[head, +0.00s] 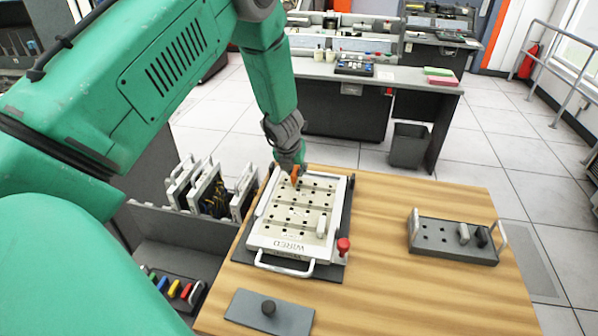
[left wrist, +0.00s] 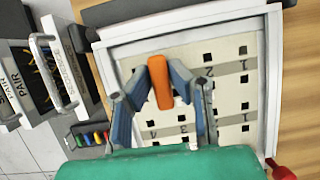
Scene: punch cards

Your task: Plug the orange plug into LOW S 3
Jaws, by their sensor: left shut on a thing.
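The orange plug (head: 294,174) is in my left gripper (head: 289,165), over the far left part of the wired panel. In the left wrist view the orange plug (left wrist: 160,85) stands between the two blue-grey fingers, which are shut on it. The panel (head: 312,267) has a white frame with a handle and a cream board with rows of square black holes. A pale plug (head: 321,226) stands on its right side. Some digits show beside holes in the left wrist view, but LOW S 3 cannot be made out. Whether the plug's tip touches the board is hidden. My right gripper is not in view.
A red knob (head: 343,245) stands at the panel's right corner. Handled panels (head: 208,190) and coloured plugs (head: 172,289) are at left. The table (head: 400,300) between is clear.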

